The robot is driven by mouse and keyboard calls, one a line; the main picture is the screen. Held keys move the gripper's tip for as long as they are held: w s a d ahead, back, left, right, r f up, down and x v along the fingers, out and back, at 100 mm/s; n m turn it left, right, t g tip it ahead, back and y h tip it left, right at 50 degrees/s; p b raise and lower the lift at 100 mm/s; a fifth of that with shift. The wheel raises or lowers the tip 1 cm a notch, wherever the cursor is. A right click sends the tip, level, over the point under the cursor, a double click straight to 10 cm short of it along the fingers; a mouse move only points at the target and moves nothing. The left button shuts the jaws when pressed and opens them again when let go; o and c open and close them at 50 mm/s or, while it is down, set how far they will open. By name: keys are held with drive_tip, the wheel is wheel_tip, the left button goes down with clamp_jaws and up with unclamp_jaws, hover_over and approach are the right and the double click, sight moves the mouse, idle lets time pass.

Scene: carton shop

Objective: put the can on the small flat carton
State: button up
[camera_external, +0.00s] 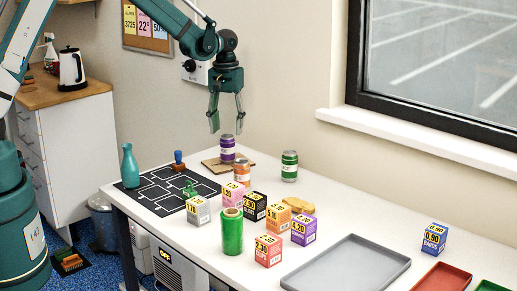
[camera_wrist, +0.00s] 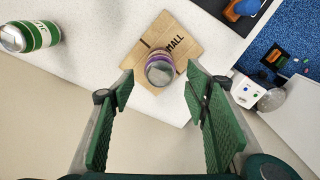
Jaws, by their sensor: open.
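A purple can (camera_external: 227,148) with a pale band stands upright on the small flat carton (camera_external: 211,163) at the back of the table. In the wrist view the can (camera_wrist: 160,68) is seen from above, near one edge of the brown carton (camera_wrist: 188,38), whose print reads "MALL". My gripper (camera_external: 227,115) is open and empty above the can. In the wrist view its fingers (camera_wrist: 160,90) are spread either side of the can, not touching it. A green can (camera_external: 289,166) stands to the right, and an orange can (camera_external: 242,172) stands in front of the carton.
Several small price cubes (camera_external: 270,250) and a green roll (camera_external: 232,232) crowd the table's middle. A grey tray (camera_external: 345,266) lies front right, with a red tray (camera_external: 443,279) beyond. A teal bottle (camera_external: 130,166) stands at the left.

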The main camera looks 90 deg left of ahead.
drive_tip(key=shift+r, duration=1.95)
drive_tip(key=shift+d+r, duration=0.35)
drive_tip(key=shift+d, duration=0.1)
drive_tip(key=s+d+r+m+t, duration=0.1)
drive_tip(key=s+d+r+m, duration=0.15)
drive_tip(key=d+r, duration=0.5)
drive_tip(key=s+d+r+m+t+y, duration=0.1)
drive_tip(key=s+d+r+m, duration=0.2)
drive_tip(key=d, duration=0.7)
drive_tip(key=s+d+r+m+t, duration=0.1)
drive_tip(key=s+d+r, duration=0.1)
drive_tip(key=d+r, duration=0.5)
drive_tip(key=s+d+m+t+h, duration=0.1)
drive_tip(key=s+d+m+t, duration=0.3)
drive_tip(key=s+d, duration=1.5)
drive_tip(key=d+m, duration=0.2)
drive_tip(key=m, duration=0.2)
drive_tip(key=shift+s, duration=0.2)
